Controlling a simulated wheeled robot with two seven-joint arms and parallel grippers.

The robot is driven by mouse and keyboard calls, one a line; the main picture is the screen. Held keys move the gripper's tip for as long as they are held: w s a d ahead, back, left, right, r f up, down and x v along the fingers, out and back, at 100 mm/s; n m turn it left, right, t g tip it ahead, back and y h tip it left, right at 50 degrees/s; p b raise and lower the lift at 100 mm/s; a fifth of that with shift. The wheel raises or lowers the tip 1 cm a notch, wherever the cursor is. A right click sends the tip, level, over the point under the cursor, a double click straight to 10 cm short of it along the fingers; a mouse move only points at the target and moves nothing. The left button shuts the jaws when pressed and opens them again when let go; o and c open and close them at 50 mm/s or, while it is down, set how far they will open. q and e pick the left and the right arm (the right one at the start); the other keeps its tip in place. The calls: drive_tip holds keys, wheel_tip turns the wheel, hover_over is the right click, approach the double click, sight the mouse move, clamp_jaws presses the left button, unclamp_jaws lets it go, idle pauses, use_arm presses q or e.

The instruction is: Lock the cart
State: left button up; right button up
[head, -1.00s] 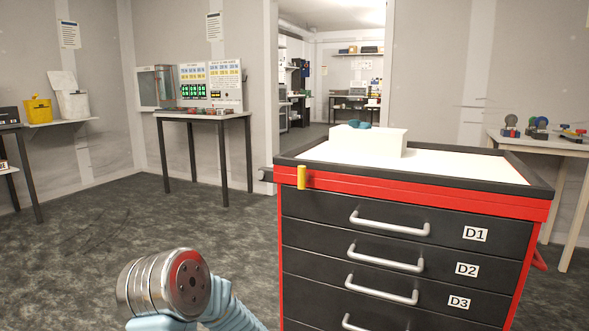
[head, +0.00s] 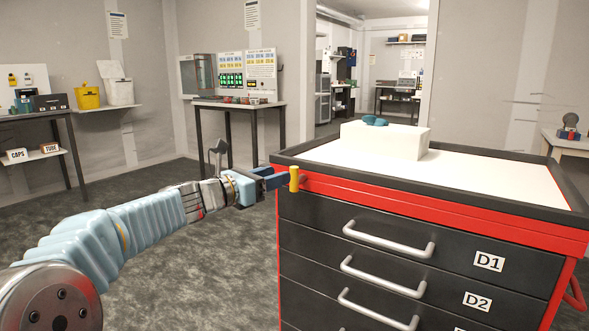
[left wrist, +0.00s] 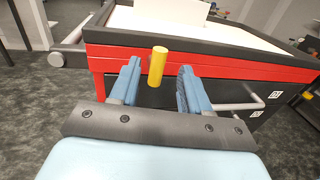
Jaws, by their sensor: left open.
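The cart (head: 285,215) is red with black drawers labelled D1 and D2 and a white top inside a dark rim. A yellow cylindrical lever (head: 294,178) stands upright at its upper left front corner. My left gripper (head: 280,180) reaches in from the left, at the lever. In the left wrist view the lever (left wrist: 157,66) stands between the two blue fingers of my open left gripper (left wrist: 157,85), with a gap on either side. The right gripper is not in view.
A white box (head: 385,142) with a teal item (head: 375,121) sits on the cart top. A side table (head: 240,104) with panels stands behind. A shelf with a yellow bin (head: 88,96) is at the left. Open floor lies left of the cart.

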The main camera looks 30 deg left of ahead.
sight(291, 171)
use_arm(q)
drive_tip(key=p+x, duration=0.1)
drive_tip(key=x, duration=0.6)
drive_tip(key=shift+w+f, duration=0.1)
drive_tip(key=shift+w, duration=0.05)
drive_tip(key=shift+c, duration=0.2)
clamp_jaws()
